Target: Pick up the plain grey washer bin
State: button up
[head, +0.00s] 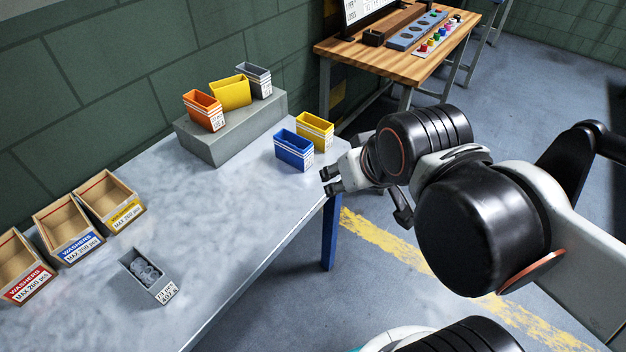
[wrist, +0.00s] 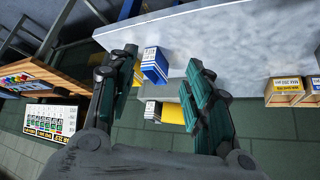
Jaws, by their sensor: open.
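A plain grey bin (head: 150,274) with round washers inside and a white label on its front sits on the near part of the grey table. A second grey bin (head: 256,80), with white stripes, stands on the grey riser block at the back. My gripper (head: 330,181) is over the table's right edge, beside the blue bin and far to the right of the plain grey bin. In the wrist view my gripper (wrist: 160,68) is open, its two dark fingers apart with nothing held. The plain grey bin does not show in the wrist view.
A blue striped bin (head: 293,149) and a yellow striped bin (head: 315,130) stand near the gripper. Orange (head: 203,110) and yellow (head: 230,93) bins stand on the riser (head: 212,146). Several wooden washer boxes (head: 66,230) line the left. The middle of the table (head: 190,205) is clear.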

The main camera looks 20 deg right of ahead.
aim_at(154, 280)
jog(key=u, duration=1.55)
